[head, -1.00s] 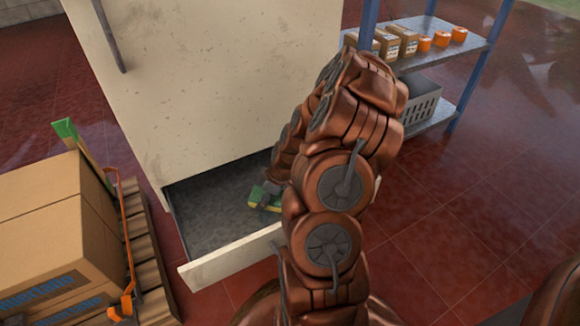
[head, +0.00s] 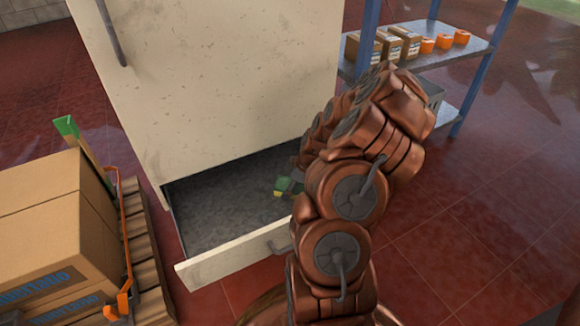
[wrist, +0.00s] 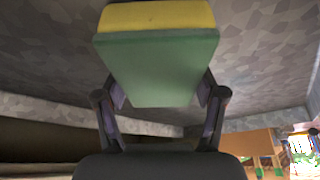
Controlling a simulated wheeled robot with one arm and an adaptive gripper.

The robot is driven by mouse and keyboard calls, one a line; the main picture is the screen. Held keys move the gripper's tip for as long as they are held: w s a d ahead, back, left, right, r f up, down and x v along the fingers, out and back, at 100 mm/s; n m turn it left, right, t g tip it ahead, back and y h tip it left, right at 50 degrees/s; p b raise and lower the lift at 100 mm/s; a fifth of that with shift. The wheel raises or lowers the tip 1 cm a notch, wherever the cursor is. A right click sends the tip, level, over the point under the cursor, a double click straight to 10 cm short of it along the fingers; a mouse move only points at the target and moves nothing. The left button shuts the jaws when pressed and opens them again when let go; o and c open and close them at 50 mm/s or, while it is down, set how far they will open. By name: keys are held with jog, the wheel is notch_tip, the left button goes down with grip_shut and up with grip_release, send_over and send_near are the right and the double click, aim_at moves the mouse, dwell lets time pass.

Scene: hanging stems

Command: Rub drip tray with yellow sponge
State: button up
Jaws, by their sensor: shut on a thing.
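The drip tray (head: 215,214) is the pulled-out grey tray at the foot of the cream cabinet, with a pale front edge. Its speckled grey floor (wrist: 50,60) fills much of the wrist view. The yellow sponge (wrist: 155,16) has a green layer (wrist: 155,65) facing the wrist camera. My gripper (wrist: 160,95) is shut on the sponge from both sides. In the head view, the sponge (head: 279,194) shows only as a small yellow and green patch at the tray's right part. My arm partly hides it. I cannot tell whether the sponge touches the tray floor.
A cream cabinet (head: 210,90) rises behind the tray. A pallet (head: 150,270) with cardboard boxes (head: 50,230) and an orange strap stands close on the left. A blue-posted shelf (head: 445,50) with small boxes is at the back right. Red tiled floor is clear at right.

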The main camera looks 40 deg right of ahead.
jog(key=shift+d+r, duration=0.2)
jog(key=shift+r, duration=0.4)
jog(key=shift+d+r, duration=0.15)
jog(key=shift+r, duration=0.45)
jog(key=shift+s+a+r+p, duration=0.1)
jog(key=shift+r+p, duration=0.4)
jog(key=shift+r, duration=0.95)
jog(key=shift+a+r+p, duration=0.1)
jog(key=shift+r+p, duration=0.35)
jog(key=shift+r, duration=1)
